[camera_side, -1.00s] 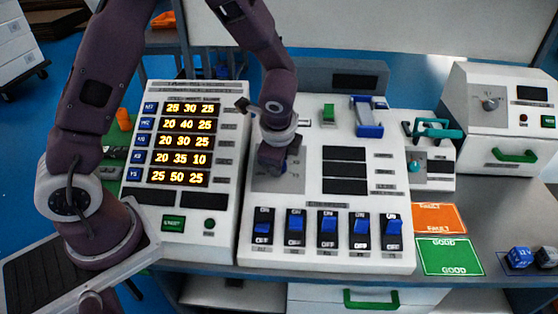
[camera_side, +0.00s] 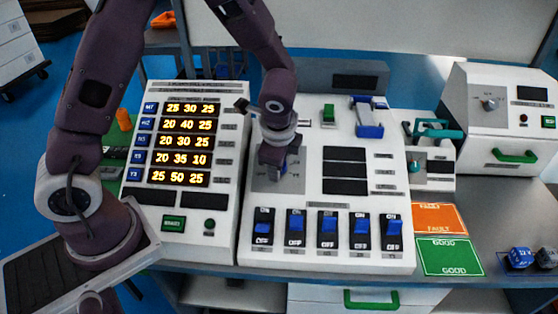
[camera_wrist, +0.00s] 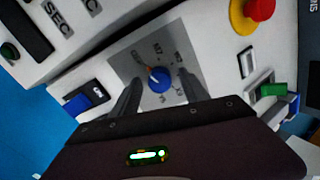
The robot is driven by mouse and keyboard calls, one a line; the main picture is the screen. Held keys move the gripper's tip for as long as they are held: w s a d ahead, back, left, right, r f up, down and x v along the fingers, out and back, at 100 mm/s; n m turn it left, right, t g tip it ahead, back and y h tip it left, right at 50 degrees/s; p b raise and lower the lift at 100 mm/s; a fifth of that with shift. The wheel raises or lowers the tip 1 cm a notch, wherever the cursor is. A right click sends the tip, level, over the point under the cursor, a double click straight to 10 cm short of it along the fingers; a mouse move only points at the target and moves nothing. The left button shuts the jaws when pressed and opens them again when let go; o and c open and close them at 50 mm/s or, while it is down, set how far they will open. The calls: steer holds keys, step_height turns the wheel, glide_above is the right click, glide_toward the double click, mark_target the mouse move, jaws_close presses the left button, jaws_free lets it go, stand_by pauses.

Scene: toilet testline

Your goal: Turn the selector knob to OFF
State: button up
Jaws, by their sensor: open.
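The selector knob (camera_wrist: 160,81) is a round blue knob on a grey plate (camera_wrist: 127,65) in the wrist view. In the side view my gripper (camera_side: 272,163) is low over the grey plate (camera_side: 276,184) on the white panel. It hides most of the knob there, leaving a bit of blue (camera_side: 283,166).
A row of blue rocker switches (camera_side: 327,228) lies in front of the knob plate. A lit number display (camera_side: 184,142) stands left. In the wrist view, a red-and-yellow button (camera_wrist: 255,12) and a green switch (camera_wrist: 272,89) are on the right, and a blue switch (camera_wrist: 78,104) on the left.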

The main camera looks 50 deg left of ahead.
steer(key=v, duration=0.7)
steer(key=s+a+r+n+t+h, duration=0.1)
steer(key=s+a+r+n, duration=0.1)
steer(key=s+r+n, duration=0.7)
steer(key=s+d+r+n+t+h, duration=0.1)
steer(key=s+d+r+n+h, duration=0.1)
steer(key=s, duration=0.9)
steer(key=shift+s+r+n+t, duration=0.3)
steer(key=shift+s+r+n, duration=0.1)
steer(key=shift+r, duration=0.5)
steer(key=shift+o, duration=0.5)
